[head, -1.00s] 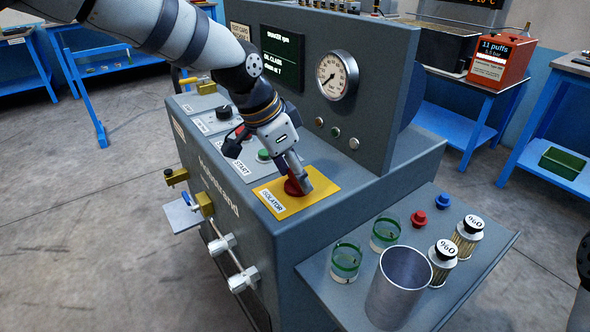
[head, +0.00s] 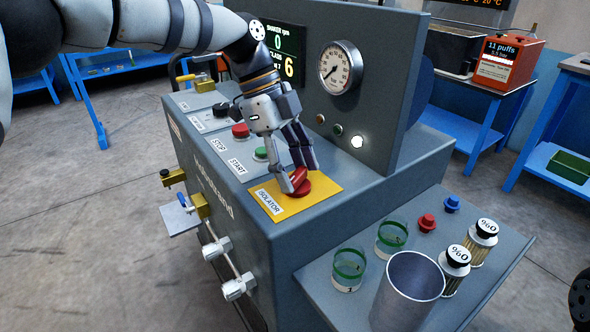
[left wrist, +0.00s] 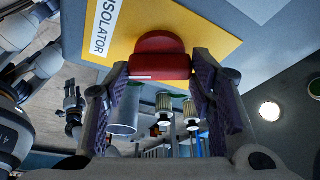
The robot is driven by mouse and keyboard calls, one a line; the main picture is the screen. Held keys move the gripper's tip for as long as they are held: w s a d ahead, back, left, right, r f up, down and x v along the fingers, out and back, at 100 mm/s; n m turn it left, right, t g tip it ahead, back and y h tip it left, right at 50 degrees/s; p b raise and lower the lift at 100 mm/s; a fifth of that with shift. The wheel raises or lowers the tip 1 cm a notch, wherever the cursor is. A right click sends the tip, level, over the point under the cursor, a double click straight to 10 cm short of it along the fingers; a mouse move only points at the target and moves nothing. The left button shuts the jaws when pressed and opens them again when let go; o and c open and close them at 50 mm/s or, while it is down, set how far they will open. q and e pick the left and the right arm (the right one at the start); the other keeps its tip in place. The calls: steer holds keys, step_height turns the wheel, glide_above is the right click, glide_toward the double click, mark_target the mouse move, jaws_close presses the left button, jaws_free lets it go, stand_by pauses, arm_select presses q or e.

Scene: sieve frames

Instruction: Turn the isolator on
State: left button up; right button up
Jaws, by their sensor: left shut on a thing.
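The isolator is a red rotary knob (head: 321,188) on a yellow plate (head: 334,200) labelled ISOLATOR, on top of the grey machine. My left gripper (head: 299,178) is over the plate with its fingers on either side of the knob's raised handle, shut on it. In the left wrist view the red knob (left wrist: 160,52) sits between the two finger pads, and the fingers hide part of its sides. A round lamp (head: 357,142) on the upright panel glows white, and the display (head: 284,55) shows large digits. My right gripper (left wrist: 72,104) appears small in the left wrist view; its jaw state is unclear.
A red STOP button (head: 240,131) and green START button (head: 261,154) lie just beyond the plate. A pressure gauge (head: 340,68) is on the panel.

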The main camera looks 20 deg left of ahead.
arm_select(q)
steer(key=m, duration=0.1)
steer(key=m+g+b, duration=0.1)
steer(key=m, duration=0.1)
steer(key=shift+f+y, duration=0.25)
steer(key=shift+y, duration=0.15)
steer(key=shift+r+m+g+b, duration=0.1)
steer(key=shift+m+g+b, duration=0.3)
steer(key=shift+m, duration=0.6)
arm_select(e)
steer(key=shift+s+f+g, duration=0.3)
steer(key=shift+s+f, duration=0.6)
steer(key=shift+f, duration=0.15)
arm_select(q)
steer(key=shift+m, duration=0.3)
arm_select(e)
steer(key=shift+s+f, duration=0.1)
arm_select(q)
steer(key=o, duration=1.2)
steer(key=shift+w, duration=0.1)
steer(key=shift+c, duration=0.2)
steer(key=shift+r, duration=0.1)
steer(key=v, duration=0.7)
steer(key=shift+r, duration=0.25)
